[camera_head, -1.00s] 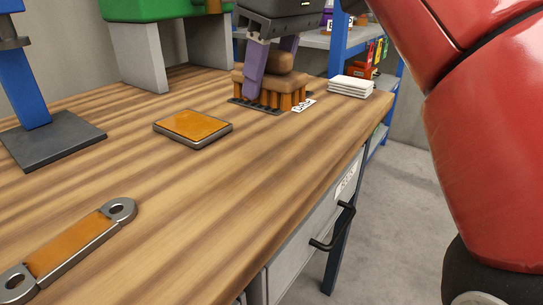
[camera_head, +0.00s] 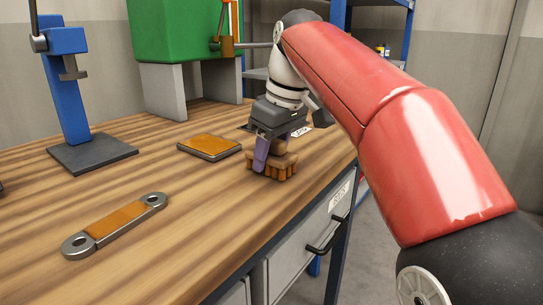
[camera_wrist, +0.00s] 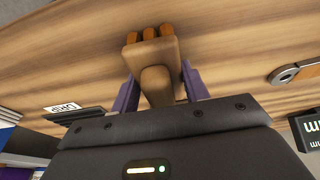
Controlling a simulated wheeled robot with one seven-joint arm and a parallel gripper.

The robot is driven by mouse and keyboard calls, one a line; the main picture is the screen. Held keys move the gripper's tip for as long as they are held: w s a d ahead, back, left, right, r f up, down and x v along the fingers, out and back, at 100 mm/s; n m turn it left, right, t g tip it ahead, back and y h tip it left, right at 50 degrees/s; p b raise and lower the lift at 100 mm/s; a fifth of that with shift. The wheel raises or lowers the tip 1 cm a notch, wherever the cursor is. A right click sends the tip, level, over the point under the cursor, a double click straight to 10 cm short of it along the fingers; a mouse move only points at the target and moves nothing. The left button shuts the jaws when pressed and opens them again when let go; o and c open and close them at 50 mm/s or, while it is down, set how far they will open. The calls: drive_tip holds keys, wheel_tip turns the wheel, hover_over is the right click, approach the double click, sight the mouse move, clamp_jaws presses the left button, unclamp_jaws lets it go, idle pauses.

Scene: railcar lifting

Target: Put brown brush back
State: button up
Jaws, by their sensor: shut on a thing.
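The brown brush (camera_head: 281,163) has a rounded wooden body and handle with orange-brown bristles pointing down. My gripper (camera_head: 270,150) is shut on it, with purple fingers on both sides of the handle. In the wrist view the brush (camera_wrist: 157,78) sits between the fingers, bristle ends toward the top. It is over the wooden bench near its front right edge, in front of a dark mat mostly hidden behind my gripper. I cannot tell whether the bristles touch the bench. A white label (camera_head: 300,132) lies beside the mat; it reads "DRIP" in the wrist view (camera_wrist: 62,107).
An orange-topped flat block (camera_head: 209,146) lies left of the brush. A metal link with an orange middle (camera_head: 115,225) lies front left. A blue press (camera_head: 68,90) and a green machine (camera_head: 185,45) stand behind. A drawer handle (camera_head: 328,235) juts from the front.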

sight(280, 139)
drive_tip(key=shift+f, duration=0.2)
drive_tip(key=o, duration=1)
drive_tip(key=shift+c, duration=0.2)
drive_tip(key=shift+r, duration=0.1)
drive_tip(key=v, duration=0.4)
drive_tip(key=w+v, duration=0.1)
drive_tip(key=v, duration=0.1)
drive_tip(key=shift+d+r, duration=0.1)
drive_tip(key=shift+r, duration=0.1)
drive_tip(key=shift+s+d+r, duration=0.2)
drive_tip(key=shift+r, duration=0.45)
